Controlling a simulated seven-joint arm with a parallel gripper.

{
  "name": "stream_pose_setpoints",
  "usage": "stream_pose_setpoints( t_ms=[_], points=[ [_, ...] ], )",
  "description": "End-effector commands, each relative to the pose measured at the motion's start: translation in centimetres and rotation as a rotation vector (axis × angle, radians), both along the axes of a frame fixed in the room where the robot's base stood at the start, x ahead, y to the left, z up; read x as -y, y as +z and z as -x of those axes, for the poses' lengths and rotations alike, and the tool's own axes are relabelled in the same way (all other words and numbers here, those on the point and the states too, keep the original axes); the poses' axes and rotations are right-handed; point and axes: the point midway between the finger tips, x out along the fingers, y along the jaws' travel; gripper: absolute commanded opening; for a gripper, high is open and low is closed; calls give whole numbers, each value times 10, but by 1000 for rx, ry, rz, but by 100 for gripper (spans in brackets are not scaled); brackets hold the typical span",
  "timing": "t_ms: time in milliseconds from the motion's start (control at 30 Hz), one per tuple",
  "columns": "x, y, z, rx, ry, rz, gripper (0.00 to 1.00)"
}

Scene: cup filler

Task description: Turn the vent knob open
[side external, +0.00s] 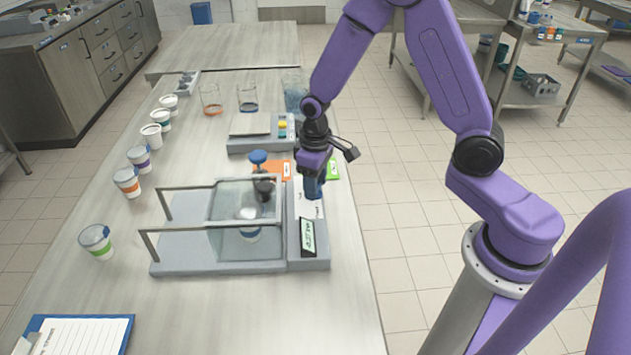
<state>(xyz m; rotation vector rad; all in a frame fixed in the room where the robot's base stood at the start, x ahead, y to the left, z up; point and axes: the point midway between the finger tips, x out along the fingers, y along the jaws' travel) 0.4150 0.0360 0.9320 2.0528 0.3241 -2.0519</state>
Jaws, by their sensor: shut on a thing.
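The cup filler (218,258) is a grey base with a clear guard and rails, standing near the right edge of the table. My gripper (313,180) points down over the far part of its right-hand panel (309,262). A dark filling head with a blue top (258,157) stands behind the guard. A cup (249,228) sits below it, seen through the clear guard.
Several lidded cups (127,182) line the left of the table. A scale (260,134), orange and green cards and glass beakers (211,99) stand behind the filler. A clipboard (78,336) lies at front left.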

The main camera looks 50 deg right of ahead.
Motion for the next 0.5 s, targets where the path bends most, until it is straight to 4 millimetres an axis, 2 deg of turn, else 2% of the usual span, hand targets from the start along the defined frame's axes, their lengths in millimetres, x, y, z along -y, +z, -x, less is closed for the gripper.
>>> stream_pose_setpoints(
  t_ms=[500],
  points=[
    [-1, 0, 1, -2, -492, 0, 18]
  ],
)
